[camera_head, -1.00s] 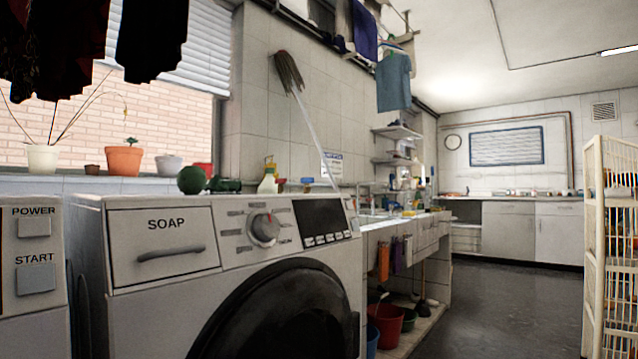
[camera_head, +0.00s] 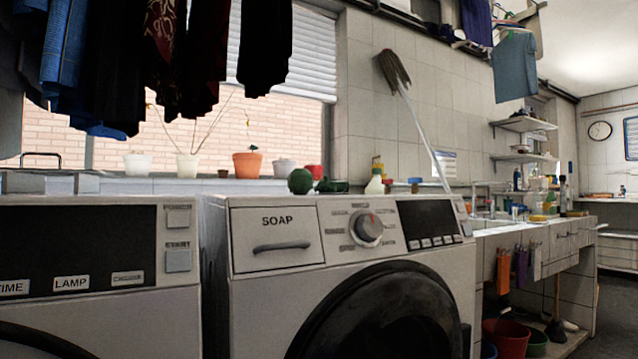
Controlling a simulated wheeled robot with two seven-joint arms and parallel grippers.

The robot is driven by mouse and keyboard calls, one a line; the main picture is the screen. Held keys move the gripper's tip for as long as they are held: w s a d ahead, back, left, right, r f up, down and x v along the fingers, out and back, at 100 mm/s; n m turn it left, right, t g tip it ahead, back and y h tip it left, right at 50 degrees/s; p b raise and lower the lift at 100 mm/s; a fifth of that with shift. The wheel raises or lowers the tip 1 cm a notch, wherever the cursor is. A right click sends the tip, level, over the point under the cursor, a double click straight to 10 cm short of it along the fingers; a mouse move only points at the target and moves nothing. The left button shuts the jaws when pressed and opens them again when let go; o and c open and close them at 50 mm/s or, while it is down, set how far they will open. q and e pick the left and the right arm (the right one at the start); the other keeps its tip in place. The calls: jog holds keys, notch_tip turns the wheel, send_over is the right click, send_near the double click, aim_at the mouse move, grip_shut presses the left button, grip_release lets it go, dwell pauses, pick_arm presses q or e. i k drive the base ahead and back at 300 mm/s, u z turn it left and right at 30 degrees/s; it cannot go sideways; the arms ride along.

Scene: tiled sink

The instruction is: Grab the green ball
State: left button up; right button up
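The green ball (camera_head: 300,181) is dark green and round. Neither of my grippers shows in the head view.
A second machine (camera_head: 182,220) stands at the left with a narrow gap between them. Potted plants (camera_head: 247,165) line the sill behind. A spray bottle (camera_head: 375,184) stands right of the ball. Dark clothes (camera_head: 262,45) hang above. A sink counter (camera_head: 540,228) is at the right.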

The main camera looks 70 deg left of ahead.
aim_at(300, 181)
jog(key=z, duration=0.05)
jog(key=i, duration=1.9)
jog(key=u, duration=3.25)
